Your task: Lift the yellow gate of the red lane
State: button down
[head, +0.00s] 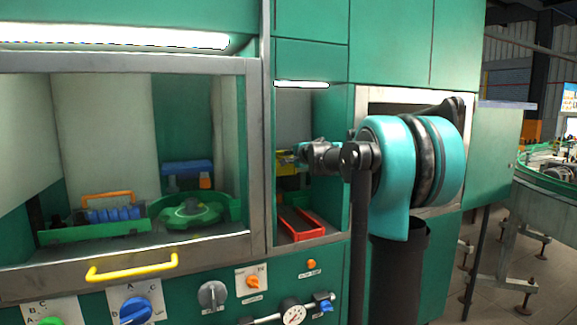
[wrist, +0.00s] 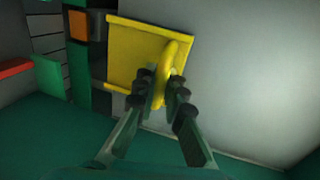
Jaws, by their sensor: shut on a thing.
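The yellow gate (wrist: 130,50) is a flat plate with a curved yellow handle (wrist: 170,62) in the wrist view. My gripper (wrist: 167,92) is shut on that handle, with dark finger pads on both sides of it. In the head view, the gate (head: 285,168) shows partly behind my gripper (head: 290,157), inside a narrow bay of the green machine. The red lane (head: 301,224) lies low in the same bay, below the gate, with a clear gap between them. My arm hides part of the bay's right side.
A metal frame post (head: 266,150) bounds the bay on the left. The wider bay left of it holds a green round fixture (head: 190,213) and blue rollers (head: 114,214). A yellow bar handle (head: 131,268) and several knobs sit on the front panel below.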

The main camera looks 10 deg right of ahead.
jog(key=shift+w+r, duration=0.1)
jog(key=shift+r, duration=0.1)
jog(key=c, duration=1.9)
grip_release()
jog(key=shift+r, duration=0.1)
jog(key=shift+o, duration=0.2)
jog(key=v, duration=1.2)
jog(key=shift+f, duration=0.25)
